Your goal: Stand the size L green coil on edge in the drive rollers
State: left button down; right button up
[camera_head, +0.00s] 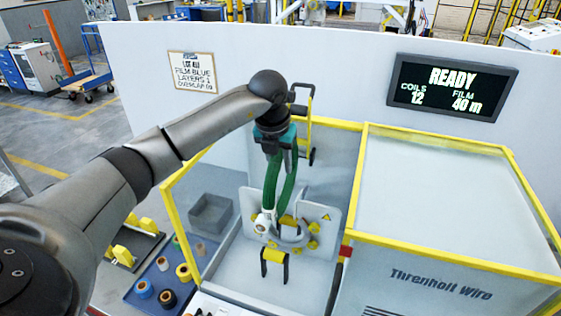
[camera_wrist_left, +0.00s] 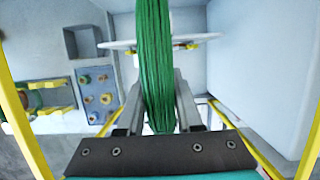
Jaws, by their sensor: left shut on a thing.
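The green coil (camera_head: 270,187) hangs upright on edge below my left gripper (camera_head: 280,152). In the left wrist view the coil (camera_wrist_left: 156,60) runs between the two grey fingers, and my left gripper (camera_wrist_left: 157,108) is shut on it. The coil's lower part is in front of the wrapping head, a grey ring on a pale plate (camera_head: 328,215) with yellow rollers (camera_head: 288,221). I cannot tell whether the coil touches the rollers. A further yellow roller (camera_head: 273,256) stands in front, lower down. My right gripper does not show.
Yellow-framed clear guards surround the machine, with a white cabinet (camera_head: 440,200) at right. A grey bin (camera_head: 211,213) stands at left. A blue tray (camera_head: 130,301) holds several film rolls. A screen (camera_head: 452,86) reads READY. A sign (camera_head: 193,71) hangs on the back wall.

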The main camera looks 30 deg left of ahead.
aim_at(273, 166)
pick_arm(q)
jog(key=shift+w+f+b, duration=0.2)
jog(key=shift+f+b, duration=4.2)
jog(key=shift+f, duration=1.35)
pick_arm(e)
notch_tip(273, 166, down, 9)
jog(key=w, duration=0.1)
pick_arm(q)
jog(key=shift+f+b, duration=0.4)
jog(key=shift+f, duration=0.2)
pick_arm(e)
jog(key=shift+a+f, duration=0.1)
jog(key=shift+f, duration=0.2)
pick_arm(q)
jog(key=c, duration=0.5)
grip_release()
jog(key=shift+s, duration=0.1)
jog(key=shift+s+f, duration=0.1)
jog(key=shift+f, duration=0.1)
jog(key=v, duration=1.5)
jog(key=shift+r, duration=0.25)
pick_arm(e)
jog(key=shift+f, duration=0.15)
